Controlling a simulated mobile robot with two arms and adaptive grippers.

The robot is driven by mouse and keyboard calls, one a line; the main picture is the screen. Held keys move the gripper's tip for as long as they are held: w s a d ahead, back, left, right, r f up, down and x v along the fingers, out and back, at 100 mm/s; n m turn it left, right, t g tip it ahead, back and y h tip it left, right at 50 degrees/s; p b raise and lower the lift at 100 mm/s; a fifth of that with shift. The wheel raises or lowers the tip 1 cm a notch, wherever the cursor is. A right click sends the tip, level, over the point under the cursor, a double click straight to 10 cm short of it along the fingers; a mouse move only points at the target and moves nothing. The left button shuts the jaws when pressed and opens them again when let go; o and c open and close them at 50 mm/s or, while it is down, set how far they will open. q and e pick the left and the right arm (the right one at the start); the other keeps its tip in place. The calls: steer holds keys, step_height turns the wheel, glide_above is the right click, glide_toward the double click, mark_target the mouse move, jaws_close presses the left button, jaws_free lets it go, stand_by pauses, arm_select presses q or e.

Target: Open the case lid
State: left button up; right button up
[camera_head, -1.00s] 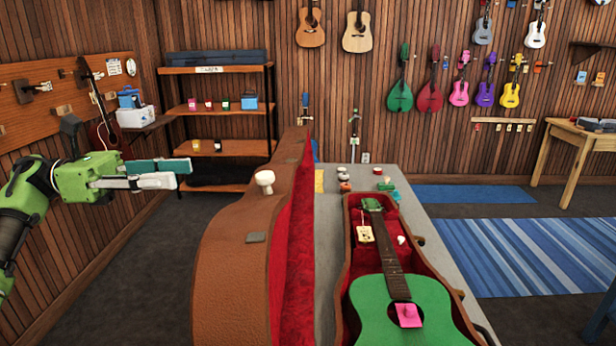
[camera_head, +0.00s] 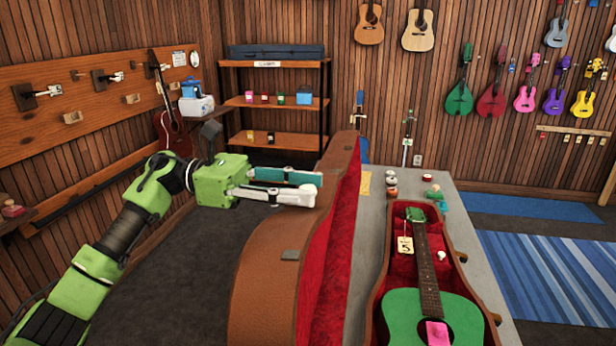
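The brown case lid (camera_head: 265,275) stands up on its edge at the left of the case, its red lining (camera_head: 340,260) facing right. The white knob on the lid is mostly hidden at the fingertips; contact is unclear. My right gripper is out of view.
The case lies on a grey table (camera_head: 470,225) with small jars (camera_head: 392,185) and coloured bits at its far end. A shelf rack (camera_head: 270,100) stands at the back. Dark floor (camera_head: 190,280) is clear left of the lid.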

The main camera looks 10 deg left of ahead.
arm_select(q)
steer(key=shift+d, duration=0.6)
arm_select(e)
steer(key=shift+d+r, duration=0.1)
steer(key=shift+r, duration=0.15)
arm_select(q)
jaws_close()
steer(key=shift+d+r+p, duration=0.2)
steer(key=shift+d+p, duration=0.1)
steer(key=shift+d, duration=0.1)
steer(key=d+y, duration=0.1)
steer(key=d, duration=0.8)
steer(key=shift+d+r+y, duration=0.15)
steer(key=shift+r+y, duration=0.1)
steer(key=shift+y, duration=0.05)
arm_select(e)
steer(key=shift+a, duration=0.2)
